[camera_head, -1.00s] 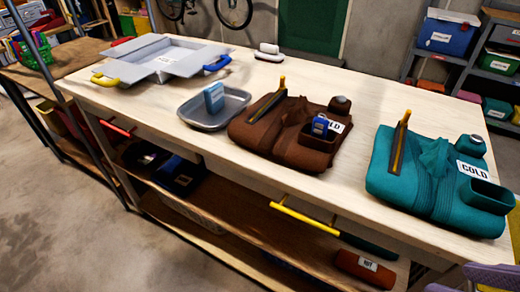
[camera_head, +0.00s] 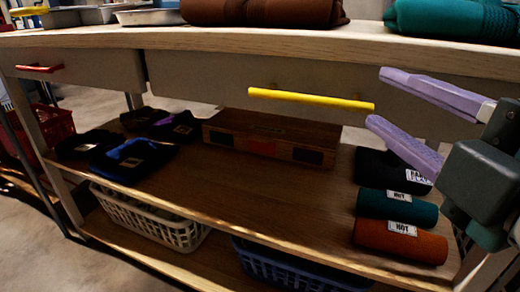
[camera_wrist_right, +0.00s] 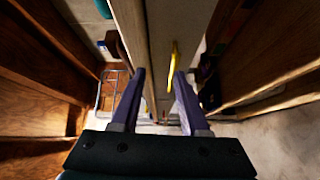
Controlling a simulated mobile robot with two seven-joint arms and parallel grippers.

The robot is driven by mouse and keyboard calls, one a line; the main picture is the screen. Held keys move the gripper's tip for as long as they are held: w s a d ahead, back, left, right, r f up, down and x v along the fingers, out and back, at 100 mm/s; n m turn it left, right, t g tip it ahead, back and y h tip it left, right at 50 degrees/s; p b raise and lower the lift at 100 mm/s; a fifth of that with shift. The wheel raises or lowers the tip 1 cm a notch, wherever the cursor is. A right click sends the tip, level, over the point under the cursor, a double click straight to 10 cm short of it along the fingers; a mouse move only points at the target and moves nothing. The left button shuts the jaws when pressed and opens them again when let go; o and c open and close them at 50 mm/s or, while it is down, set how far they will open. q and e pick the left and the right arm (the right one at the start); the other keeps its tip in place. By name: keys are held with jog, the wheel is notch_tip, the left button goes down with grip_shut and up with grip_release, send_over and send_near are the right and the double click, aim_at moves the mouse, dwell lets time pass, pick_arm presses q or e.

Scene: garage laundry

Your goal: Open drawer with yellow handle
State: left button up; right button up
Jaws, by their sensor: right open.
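The yellow handle (camera_head: 310,98) is a straight bar on the front of a pale wooden drawer (camera_head: 205,80) under the tabletop. The drawer front looks flush with the table. My right gripper (camera_head: 379,98) has lilac fingers and is open, coming in from the right at the handle's right end. In the right wrist view the yellow handle (camera_wrist_right: 173,65) shows ahead near the right-hand finger of my gripper (camera_wrist_right: 160,76). I cannot tell whether they touch. Nothing is held. My left gripper is not in view.
A drawer with a red handle (camera_head: 40,68) is at the left. The shelf below holds a wooden box (camera_head: 265,138), dark folded cloths and rolled towels (camera_head: 398,240). Baskets (camera_head: 150,215) stand lower. Brown (camera_head: 265,10) and teal (camera_head: 450,18) towels lie on the tabletop (camera_head: 180,40).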

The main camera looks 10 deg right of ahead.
aim_at(311, 103)
notch_tip(311, 103, down, 4)
jog(key=a+n+t+y+b, duration=0.1)
jog(key=a+n+y+b, duration=0.1)
jog(key=n+b, duration=0.1)
jog(key=shift+n+y, duration=0.3)
jog(key=shift+n, duration=0.3)
jog(key=x, duration=1)
jog(key=shift+s+a+r+b, duration=0.2)
jog(key=shift+a+b, duration=0.1)
jog(key=shift+a, duration=0.1)
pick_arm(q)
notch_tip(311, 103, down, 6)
pick_arm(e)
grip_shut()
